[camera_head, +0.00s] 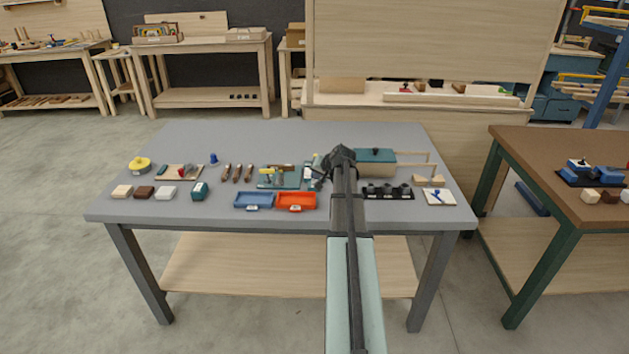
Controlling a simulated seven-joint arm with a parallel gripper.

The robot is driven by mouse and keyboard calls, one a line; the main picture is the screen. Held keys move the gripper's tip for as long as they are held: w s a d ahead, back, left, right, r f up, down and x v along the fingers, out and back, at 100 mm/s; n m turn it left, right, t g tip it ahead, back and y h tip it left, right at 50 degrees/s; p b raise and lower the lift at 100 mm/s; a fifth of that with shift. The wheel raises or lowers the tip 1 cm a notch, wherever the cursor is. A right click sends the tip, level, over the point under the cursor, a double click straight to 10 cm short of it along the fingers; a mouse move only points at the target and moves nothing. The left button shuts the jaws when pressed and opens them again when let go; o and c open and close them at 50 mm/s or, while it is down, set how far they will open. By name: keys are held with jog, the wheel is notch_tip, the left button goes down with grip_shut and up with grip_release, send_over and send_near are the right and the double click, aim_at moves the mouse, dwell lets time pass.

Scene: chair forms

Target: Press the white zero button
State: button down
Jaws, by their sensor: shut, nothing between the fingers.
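My gripper (320,176) is at the dark far end of my arm, over the middle right of the grey table (330,213). It is shut and holds nothing; its fingertips are small and hard to make out. It is beside the right end of a teal board (279,184) with small pieces on it. I cannot make out a white zero button in this view. A small white patch (308,170) shows at the board's right end, close to the gripper, but I cannot tell what it is.
Blue (254,207) and orange (296,208) trays lie in front of the teal board. A teal-lidded box (375,156) and a black holder (388,197) are right of my arm. Small blocks and tools lie left. The table's back strip is clear.

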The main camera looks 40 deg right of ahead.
jog(key=shift+f, duration=0.65)
dwell(0.8)
jog(key=shift+r, duration=1.35)
jog(key=shift+r, duration=0.1)
jog(key=shift+r, duration=2.4)
jog(key=shift+a, duration=0.1)
